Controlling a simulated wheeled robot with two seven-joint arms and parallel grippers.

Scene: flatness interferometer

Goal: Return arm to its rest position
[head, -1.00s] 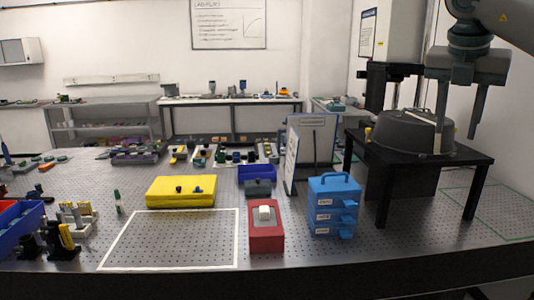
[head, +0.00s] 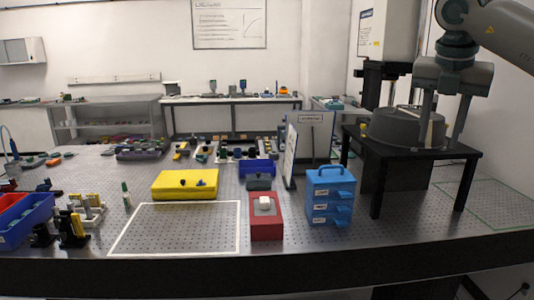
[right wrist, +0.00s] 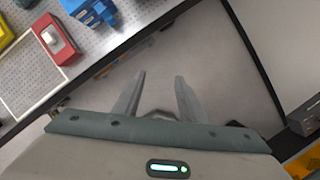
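My right gripper (head: 441,146) hangs from my right arm at the upper right of the head view, pointing down. Its two fingers are apart with nothing between them. In the head view it overlaps the grey round housing (head: 402,128) on the black stand (head: 375,165). In the right wrist view, the open fingers (right wrist: 160,76) are over bare floor, outside the table's front edge. My left arm and gripper are not in view.
The perforated table (head: 300,232) carries a blue drawer box (head: 331,196), a red block with a white button (head: 266,226), a yellow case (head: 185,185) and a white-outlined empty area (head: 175,228). An upright panel (head: 292,155) stands behind the blue box. The floor (right wrist: 215,60) under the gripper is clear.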

